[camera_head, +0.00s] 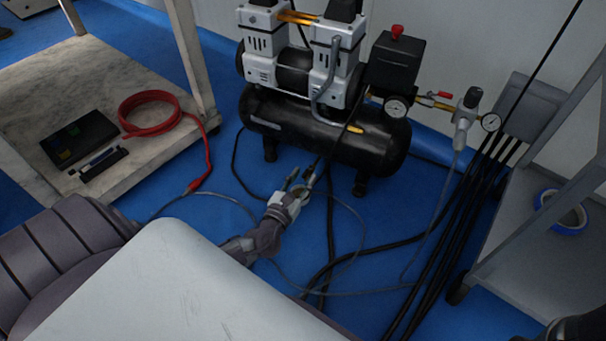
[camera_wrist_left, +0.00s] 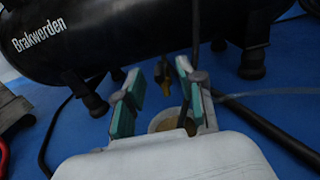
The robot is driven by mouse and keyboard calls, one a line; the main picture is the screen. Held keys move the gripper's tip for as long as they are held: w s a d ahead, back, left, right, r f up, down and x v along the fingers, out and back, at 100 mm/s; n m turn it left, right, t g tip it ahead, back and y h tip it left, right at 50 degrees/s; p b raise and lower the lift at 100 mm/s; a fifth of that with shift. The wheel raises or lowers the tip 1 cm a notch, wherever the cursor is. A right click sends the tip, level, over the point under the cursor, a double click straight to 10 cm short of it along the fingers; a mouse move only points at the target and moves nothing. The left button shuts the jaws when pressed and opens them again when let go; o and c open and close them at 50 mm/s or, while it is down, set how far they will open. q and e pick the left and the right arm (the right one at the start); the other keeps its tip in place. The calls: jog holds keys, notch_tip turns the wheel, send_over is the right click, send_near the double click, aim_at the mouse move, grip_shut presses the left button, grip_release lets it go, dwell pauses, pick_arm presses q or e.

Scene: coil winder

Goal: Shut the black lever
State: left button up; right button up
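The black compressor tank (camera_head: 325,131) stands on the blue floor, and its underside also shows in the left wrist view (camera_wrist_left: 120,30). A small brass-and-dark fitting (camera_wrist_left: 160,76) hangs below the tank there. It is dim, and I cannot clearly make out the black lever or its position on it. My left gripper (camera_head: 301,180) is low, just in front of the tank's underside. Its teal-padded fingers (camera_wrist_left: 158,92) are apart with nothing held between them. The fitting appears beyond the fingertips, between them in the picture. My right gripper is not in view.
Black cables (camera_head: 455,230) run over the floor at the right. A red hose (camera_head: 150,97) lies on the low shelf at left. A gauge and a valve with a red handle (camera_head: 440,95) stick out right of the compressor. A grey cart (camera_head: 505,245) holds blue tape (camera_head: 570,222).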

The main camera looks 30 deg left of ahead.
pick_arm(q)
jog(key=shift+w, duration=0.25)
grip_shut()
